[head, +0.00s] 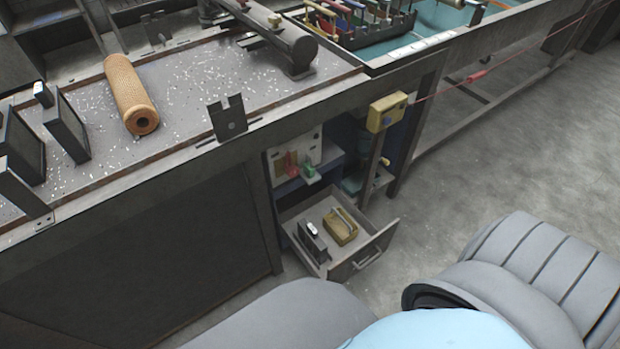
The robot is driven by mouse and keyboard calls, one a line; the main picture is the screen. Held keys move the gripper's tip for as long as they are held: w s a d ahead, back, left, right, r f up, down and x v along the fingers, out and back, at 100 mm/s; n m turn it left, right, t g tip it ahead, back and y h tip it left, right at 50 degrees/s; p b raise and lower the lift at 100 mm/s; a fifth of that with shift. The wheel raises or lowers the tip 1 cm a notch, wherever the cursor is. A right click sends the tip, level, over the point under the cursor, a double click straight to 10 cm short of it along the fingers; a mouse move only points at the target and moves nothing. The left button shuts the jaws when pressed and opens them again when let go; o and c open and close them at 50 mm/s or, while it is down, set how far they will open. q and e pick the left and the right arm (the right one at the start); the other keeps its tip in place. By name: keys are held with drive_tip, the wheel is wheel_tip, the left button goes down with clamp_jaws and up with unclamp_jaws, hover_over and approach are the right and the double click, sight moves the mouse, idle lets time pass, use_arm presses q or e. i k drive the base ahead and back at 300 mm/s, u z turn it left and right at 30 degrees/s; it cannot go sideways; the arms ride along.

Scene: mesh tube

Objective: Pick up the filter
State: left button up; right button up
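The filter appears to be the tan-orange mesh tube (129,92) at the upper left of the head view. It lies on its side on the speckled workbench top (190,110), with its open round end toward me and its far end pointing up and left. Nothing is holding it. Neither of my grippers shows in this view, so I cannot see their state or where they are relative to the tube.
Dark upright plates (66,124) stand left of the tube. A dark bracket (228,118) sits at the bench's front edge, and a dark cylinder (272,38) lies behind. Below, an open drawer (361,253) juts out, holding a yellowish box (340,227).

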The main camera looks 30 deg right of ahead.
sight(308, 234)
drive_tip(key=z, duration=0.15)
drive_tip(key=i, duration=0.85)
drive_tip(key=z, duration=2.85)
